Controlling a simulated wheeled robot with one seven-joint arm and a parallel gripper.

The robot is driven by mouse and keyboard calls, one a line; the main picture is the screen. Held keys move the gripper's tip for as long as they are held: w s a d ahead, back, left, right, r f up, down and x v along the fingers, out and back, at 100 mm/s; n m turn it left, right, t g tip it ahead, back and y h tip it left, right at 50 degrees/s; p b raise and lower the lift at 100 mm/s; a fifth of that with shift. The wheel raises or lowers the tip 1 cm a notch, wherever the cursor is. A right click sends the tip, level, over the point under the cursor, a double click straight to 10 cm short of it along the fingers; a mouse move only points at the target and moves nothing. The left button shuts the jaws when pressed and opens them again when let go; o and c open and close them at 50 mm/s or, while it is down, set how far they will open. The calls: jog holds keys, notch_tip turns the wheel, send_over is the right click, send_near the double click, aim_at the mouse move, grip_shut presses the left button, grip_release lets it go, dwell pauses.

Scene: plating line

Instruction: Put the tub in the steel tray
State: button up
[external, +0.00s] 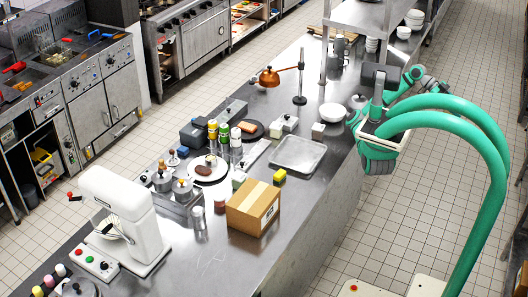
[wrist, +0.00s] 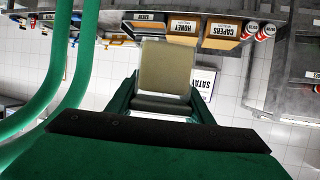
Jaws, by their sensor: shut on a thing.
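In the wrist view my gripper (wrist: 164,88) is closed on a plain olive-tan, box-shaped thing (wrist: 166,65), which I take to be the tub. Its flat face fills the space between the two green fingers, and I see no label on that face. In the external view my green arm is beyond the counter's right edge, and the held tub is hard to make out there. The steel tray (external: 298,153) lies flat and looks empty on the counter, to the left of my arm and apart from it.
In the wrist view, labelled boxes (wrist: 187,27) stand beyond, and a white SATAY label (wrist: 203,82) shows behind a finger.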

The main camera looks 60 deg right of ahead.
jog(key=w+d+f+n+t+h, duration=0.1)
jog(key=w+d+f+n+h, duration=0.1)
jog(key=d+f+n+h, duration=0.5)
jog(key=w+d+f+n+h, duration=0.1)
jog(key=d+f+h, duration=0.25)
jog(key=f, duration=0.65)
jog(key=w+d+n+t+h, duration=0.3)
jog(key=w+n+t, duration=0.35)
jog(key=w, duration=1.05)
jog(key=w+d+n+t+h, duration=0.35)
jog(key=w+n+t, duration=0.3)
jog(key=w, duration=1.15)
jog(key=w+a+f+n+t+y, duration=0.1)
jog(key=w+a+n+t, duration=0.1)
jog(key=w, duration=0.4)
jog(key=w+a+f+n+t+y, duration=0.1)
jog(key=w+a+n+t, duration=0.2)
jog(key=w, duration=0.4)
jog(key=n+t+y, duration=0.7)
jog(key=n+y, duration=0.5)
jog(key=n, duration=0.1)
send_over(290, 153)
notch_tip(290, 153, down, 10)
jog(key=shift+t, duration=0.3)
jog(key=shift+s+a+f, duration=0.1)
jog(key=shift+f, duration=1.85)
jog(key=shift+a+f, duration=0.1)
jog(key=shift+f, duration=1.85)
